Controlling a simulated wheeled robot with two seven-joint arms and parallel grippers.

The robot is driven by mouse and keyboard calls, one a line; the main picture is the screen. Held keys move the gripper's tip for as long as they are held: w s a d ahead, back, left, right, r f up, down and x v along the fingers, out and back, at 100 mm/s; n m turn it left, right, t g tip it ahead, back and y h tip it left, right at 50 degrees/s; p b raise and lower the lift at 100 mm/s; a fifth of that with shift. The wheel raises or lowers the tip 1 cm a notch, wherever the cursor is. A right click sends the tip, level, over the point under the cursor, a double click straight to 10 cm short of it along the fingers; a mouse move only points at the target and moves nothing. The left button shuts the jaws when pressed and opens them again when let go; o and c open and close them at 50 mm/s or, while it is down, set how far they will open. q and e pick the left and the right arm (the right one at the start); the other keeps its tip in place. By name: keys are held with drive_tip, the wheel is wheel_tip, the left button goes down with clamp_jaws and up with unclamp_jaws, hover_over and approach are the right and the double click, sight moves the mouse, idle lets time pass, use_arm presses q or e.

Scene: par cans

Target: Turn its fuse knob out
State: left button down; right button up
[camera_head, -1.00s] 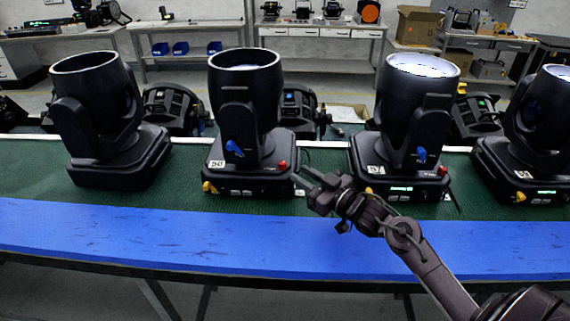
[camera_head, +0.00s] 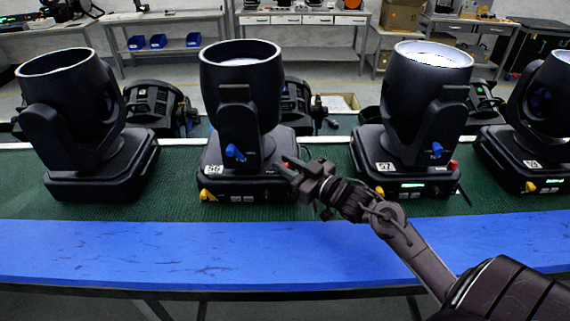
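A black moving-head light tagged 56 (camera_head: 240,105) stands upright on the green mat, left of centre. Its base carries a red knob (camera_head: 285,165) at the front right, a yellow knob (camera_head: 207,195) at the front left and a blue lever on the yoke. My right gripper (camera_head: 287,167) is at the base's right front corner, its fingers apart around or just in front of the red knob, which they partly hide. I cannot tell whether they touch it. My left gripper is out of view.
Another light tagged 57 (camera_head: 415,115), with a lit display, stands right of my gripper. More lights stand at far left (camera_head: 75,125) and far right (camera_head: 540,115). A blue strip (camera_head: 150,250) along the front edge is clear.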

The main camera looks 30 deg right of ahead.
clamp_jaws()
drive_tip(key=shift+a+r+m+h+p, duration=0.15)
drive_tip(key=shift+m+h+p, duration=0.35)
drive_tip(key=shift+h, duration=0.4)
drive_tip(key=shift+m+t+h, duration=0.4)
drive_tip(key=shift+m+h, duration=0.4)
drive_tip(key=shift+h, duration=0.3)
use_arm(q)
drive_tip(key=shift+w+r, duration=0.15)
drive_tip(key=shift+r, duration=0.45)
use_arm(e)
drive_tip(key=shift+m+h, duration=0.3)
drive_tip(key=shift+h, duration=0.1)
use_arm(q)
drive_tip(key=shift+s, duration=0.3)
